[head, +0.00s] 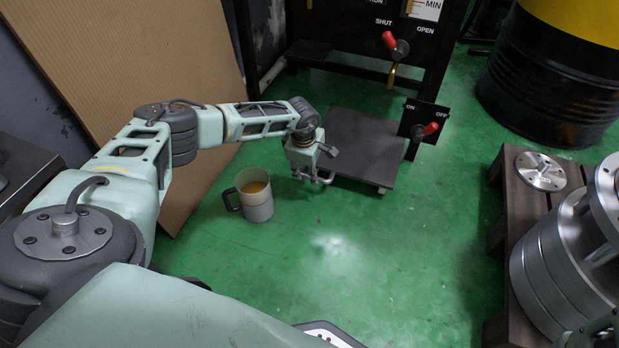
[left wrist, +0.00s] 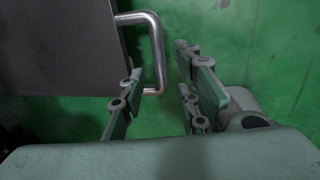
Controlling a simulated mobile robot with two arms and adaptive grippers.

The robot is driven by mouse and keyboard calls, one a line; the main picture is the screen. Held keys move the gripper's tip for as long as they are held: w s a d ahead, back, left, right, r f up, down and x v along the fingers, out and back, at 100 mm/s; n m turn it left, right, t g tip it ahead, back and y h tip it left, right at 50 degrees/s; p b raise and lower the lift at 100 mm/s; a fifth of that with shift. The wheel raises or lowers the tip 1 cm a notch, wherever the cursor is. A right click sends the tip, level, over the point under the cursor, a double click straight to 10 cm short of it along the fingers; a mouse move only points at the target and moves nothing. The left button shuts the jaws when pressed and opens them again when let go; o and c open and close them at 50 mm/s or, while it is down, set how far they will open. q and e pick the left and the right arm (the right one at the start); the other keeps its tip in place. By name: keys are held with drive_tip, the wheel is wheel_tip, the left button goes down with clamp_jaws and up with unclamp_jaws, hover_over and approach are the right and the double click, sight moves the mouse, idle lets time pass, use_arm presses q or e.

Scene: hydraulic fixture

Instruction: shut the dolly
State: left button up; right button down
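The dolly (head: 362,145) is a dark flat plate low over the green floor, standing out in front of the black fixture frame (head: 350,62). In the left wrist view, a dark panel of the dolly (left wrist: 60,50) carries a bent metal handle (left wrist: 157,45). My left gripper (head: 318,180) is at the dolly's near left corner. Its fingers are apart in the left wrist view (left wrist: 162,92), with the handle's end between them, closer to the left finger; I see no clear contact. A greenish part at the head view's lower right corner may be my right gripper (head: 600,328), mostly cut off.
A mug (head: 257,205) with amber liquid stands on the floor left of my left gripper. A red-knobbed lever (head: 396,46) sits by SHUT/OPEN labels, another (head: 428,129) on an ON/OFF panel. A cardboard sheet (head: 130,60) leans left; a wooden pallet (head: 505,200) stands right.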

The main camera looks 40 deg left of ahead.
use_arm(q)
drive_tip(key=shift+w+f+b, duration=0.2)
drive_tip(key=shift+f+b, duration=0.3)
drive_tip(key=shift+f, duration=0.55)
drive_tip(key=shift+c, duration=0.3)
drive_tip(key=shift+a, duration=0.1)
clamp_jaws()
